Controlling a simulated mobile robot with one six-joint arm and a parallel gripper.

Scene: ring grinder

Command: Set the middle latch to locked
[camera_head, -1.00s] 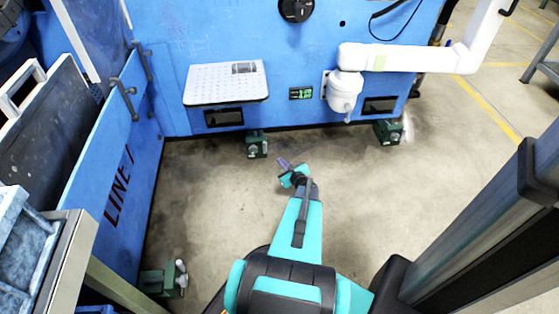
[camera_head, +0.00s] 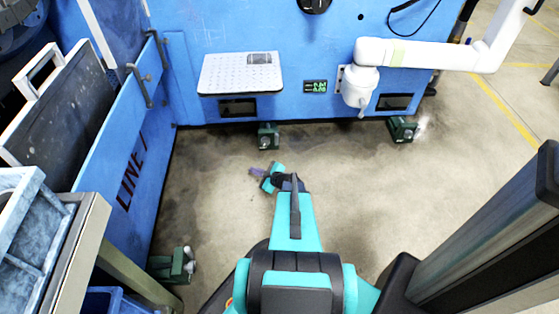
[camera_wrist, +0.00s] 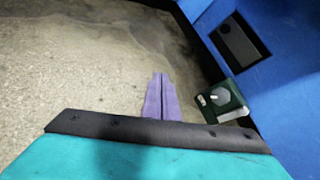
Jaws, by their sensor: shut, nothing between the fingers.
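Three small green units with pale knobs or levers sit on the floor by the blue machine: a middle one (camera_head: 268,136), a right one (camera_head: 402,129) and a left one (camera_head: 172,265) nearer to me. I take these for the latches; their settings are too small to read. In the wrist view, a green unit (camera_wrist: 222,100), apparently the middle one, shows a grey knob and a white lever or mark to the right of my fingers. My gripper (camera_head: 257,172) has purple fingers, together and empty, over bare floor short of the middle unit. They also show in the wrist view (camera_wrist: 160,82).
A perforated shelf (camera_head: 240,75) juts from the blue wall above the middle unit. A white pipe-like arm (camera_head: 420,55) sticks out at the right. A blue "LINE 1" panel (camera_head: 125,150) stands at the left. The floor (camera_head: 215,195) around my gripper is clear.

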